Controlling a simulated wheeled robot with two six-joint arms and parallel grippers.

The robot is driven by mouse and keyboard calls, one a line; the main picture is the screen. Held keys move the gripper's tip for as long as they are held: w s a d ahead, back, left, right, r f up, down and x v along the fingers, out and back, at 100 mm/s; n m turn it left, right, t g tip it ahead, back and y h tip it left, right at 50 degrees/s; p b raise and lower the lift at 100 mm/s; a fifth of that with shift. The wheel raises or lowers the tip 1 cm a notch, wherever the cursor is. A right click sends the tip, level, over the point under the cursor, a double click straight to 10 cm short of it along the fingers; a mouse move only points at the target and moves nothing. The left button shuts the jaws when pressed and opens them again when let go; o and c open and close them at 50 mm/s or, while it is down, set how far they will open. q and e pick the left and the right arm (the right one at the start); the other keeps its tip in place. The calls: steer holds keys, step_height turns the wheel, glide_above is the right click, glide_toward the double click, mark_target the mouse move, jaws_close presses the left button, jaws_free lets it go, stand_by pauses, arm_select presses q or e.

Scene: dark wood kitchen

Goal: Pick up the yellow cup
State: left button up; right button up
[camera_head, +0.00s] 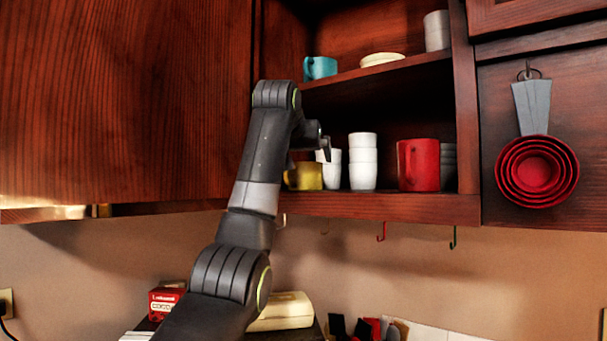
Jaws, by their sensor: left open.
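The yellow cup (309,176) stands on the lower shelf of the open cabinet, at its left end. Its left part is hidden behind my left arm. My left gripper (322,150) is open at the cabinet opening, just above and in front of the yellow cup. It overlaps the cup's upper edge in the picture, and I cannot tell whether it touches the cup. Nothing shows between its fingers. My right gripper is not in view.
White cups (362,162) stand stacked right of the yellow cup, then a red mug (419,165). The upper shelf (385,70) holds a teal mug (320,68), a plate (382,59) and a grey cup stack (437,31). Red measuring cups (537,171) hang at right.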

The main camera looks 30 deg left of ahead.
mark_target(305, 165)
arm_select(q)
steer(key=shift+w, duration=0.25)
steer(key=p+x, duration=0.3)
steer(key=x, duration=0.1)
steer(key=shift+a, duration=0.25)
steer(key=shift+w+a+f, duration=0.1)
steer(key=shift+w+f, duration=0.15)
steer(key=shift+w, duration=0.15)
steer(key=shift+s, duration=0.1)
steer(key=shift+c, duration=0.9)
steer(key=c, duration=1)
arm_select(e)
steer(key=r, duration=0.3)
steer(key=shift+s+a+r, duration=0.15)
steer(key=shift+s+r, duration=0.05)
arm_select(q)
steer(key=shift+r, duration=0.15)
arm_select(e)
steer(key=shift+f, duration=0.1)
